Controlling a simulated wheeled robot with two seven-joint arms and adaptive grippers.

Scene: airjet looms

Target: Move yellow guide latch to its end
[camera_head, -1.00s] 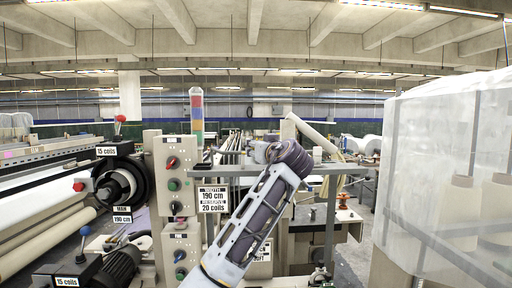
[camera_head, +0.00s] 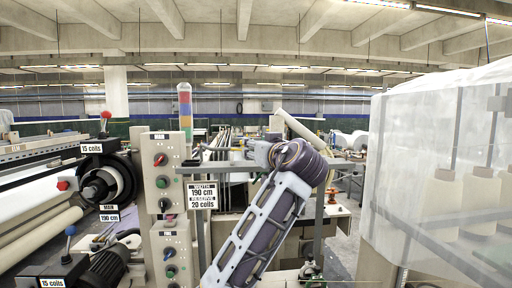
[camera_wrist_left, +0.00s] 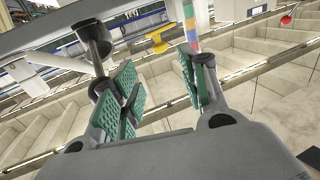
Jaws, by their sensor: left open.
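A small yellow part (camera_wrist_left: 158,38), which looks like the yellow guide latch, shows in the left wrist view beyond the fingers, near the top centre. I cannot make it out clearly in the head view. My left gripper (camera_wrist_left: 164,90) is open and empty, with green-padded fingers apart and the yellow part seen past the gap between them, not touched. In the head view my left arm rises from the bottom centre to the machine's bar; its fingers are hidden there. My right gripper is not in view.
Control boxes with knobs (camera_head: 161,185) stand left of my arm, below a striped signal tower (camera_head: 185,112). A grey horizontal bar (camera_head: 225,167) carries a width sign (camera_head: 203,196). A wrapped translucent stack (camera_head: 430,170) fills the right. Rolls (camera_head: 45,225) lie left.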

